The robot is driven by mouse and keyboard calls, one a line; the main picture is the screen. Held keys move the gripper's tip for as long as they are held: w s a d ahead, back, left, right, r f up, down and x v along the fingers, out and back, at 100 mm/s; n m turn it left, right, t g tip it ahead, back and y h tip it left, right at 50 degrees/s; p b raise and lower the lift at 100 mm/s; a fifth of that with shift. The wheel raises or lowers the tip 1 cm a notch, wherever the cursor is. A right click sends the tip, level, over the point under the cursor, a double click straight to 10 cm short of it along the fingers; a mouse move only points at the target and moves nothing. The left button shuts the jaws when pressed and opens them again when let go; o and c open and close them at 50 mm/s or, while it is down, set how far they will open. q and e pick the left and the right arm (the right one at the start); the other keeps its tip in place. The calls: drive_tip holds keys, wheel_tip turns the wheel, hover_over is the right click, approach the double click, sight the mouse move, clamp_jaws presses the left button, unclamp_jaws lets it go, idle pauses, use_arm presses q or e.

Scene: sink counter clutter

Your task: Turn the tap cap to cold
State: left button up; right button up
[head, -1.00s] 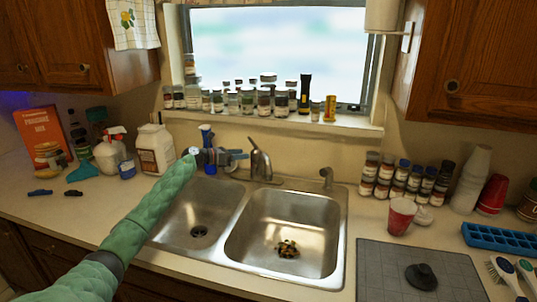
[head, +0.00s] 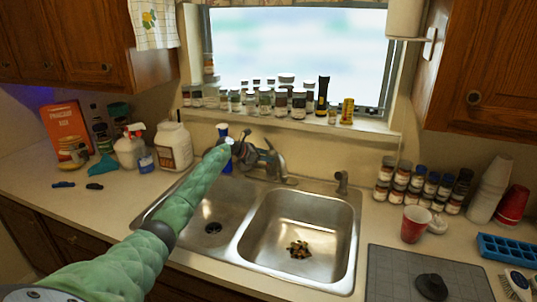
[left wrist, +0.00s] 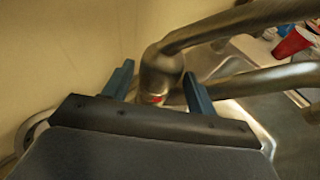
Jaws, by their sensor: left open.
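The metal tap (head: 285,178) stands behind the double sink, largely covered by my left gripper (head: 268,160) in the head view. In the left wrist view the rounded tap cap (left wrist: 161,72) shows close up, with a small red mark low on its front. My left gripper (left wrist: 160,88) is open, one dark blue finger on each side of the cap. I cannot tell whether either finger touches it. A metal bar runs from the cap to the upper right, and another bar lies below it. My right gripper is not in view.
A blue bottle (head: 224,148) and a white jug (head: 174,147) stand left of the tap. Jars line the sill behind. A short fixture (head: 342,182) stands to the right.

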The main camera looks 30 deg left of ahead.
use_arm(q)
drive_tip(key=shift+w+d+f, duration=0.2)
drive_tip(key=shift+w+d, duration=0.2)
drive_tip(key=shift+w, duration=0.05)
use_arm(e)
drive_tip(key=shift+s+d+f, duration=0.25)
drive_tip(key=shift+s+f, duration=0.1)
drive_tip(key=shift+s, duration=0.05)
use_arm(q)
drive_tip(key=c, duration=0.7)
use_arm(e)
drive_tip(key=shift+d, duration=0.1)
use_arm(q)
drive_tip(key=shift+f, duration=0.1)
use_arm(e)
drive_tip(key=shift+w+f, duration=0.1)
